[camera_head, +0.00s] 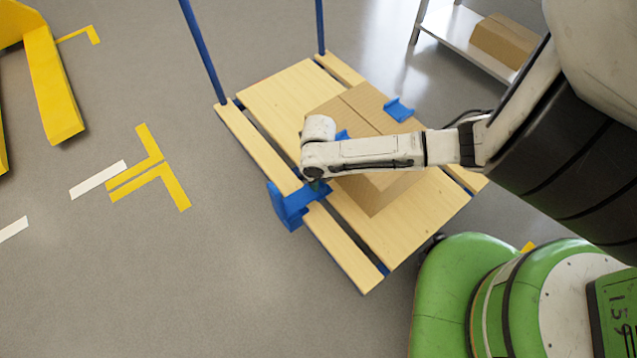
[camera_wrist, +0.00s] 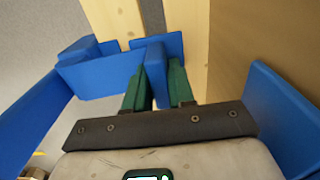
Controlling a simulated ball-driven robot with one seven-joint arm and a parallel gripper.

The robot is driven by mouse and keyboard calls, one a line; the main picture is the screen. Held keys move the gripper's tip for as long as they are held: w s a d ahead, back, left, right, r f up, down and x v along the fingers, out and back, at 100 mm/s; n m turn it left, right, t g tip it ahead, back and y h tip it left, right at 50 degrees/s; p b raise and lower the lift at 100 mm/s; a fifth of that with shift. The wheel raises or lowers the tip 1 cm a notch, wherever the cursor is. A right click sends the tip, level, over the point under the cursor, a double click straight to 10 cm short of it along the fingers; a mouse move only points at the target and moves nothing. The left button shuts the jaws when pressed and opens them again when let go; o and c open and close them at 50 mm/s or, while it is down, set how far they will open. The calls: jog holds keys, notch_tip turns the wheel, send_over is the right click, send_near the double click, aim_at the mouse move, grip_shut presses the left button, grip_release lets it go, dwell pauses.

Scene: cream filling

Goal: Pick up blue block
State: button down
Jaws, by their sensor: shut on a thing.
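The blue block (camera_head: 290,207) is an angular, bracket-like piece at the near-left edge of the wooden cart. My gripper (camera_head: 315,186) points down over its right end, and its fingers are mostly hidden by the arm in the head view. In the wrist view, the green fingers of my gripper (camera_wrist: 157,84) are shut on an upright wall of the blue block (camera_wrist: 154,62). The rest of the block spreads to the left, beside a pale plank. I cannot tell whether the block touches the cart.
A cardboard box (camera_head: 376,194) lies on the wooden cart (camera_head: 280,88) under my arm. Another blue piece (camera_head: 399,108) is on the box, and a further one (camera_head: 342,134) is partly hidden. Open floor lies left.

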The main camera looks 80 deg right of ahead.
notch_tip(320, 180, up, 14)
jog(key=p, duration=0.5)
jog(key=shift+r, duration=0.25)
jog(key=shift+r, duration=0.15)
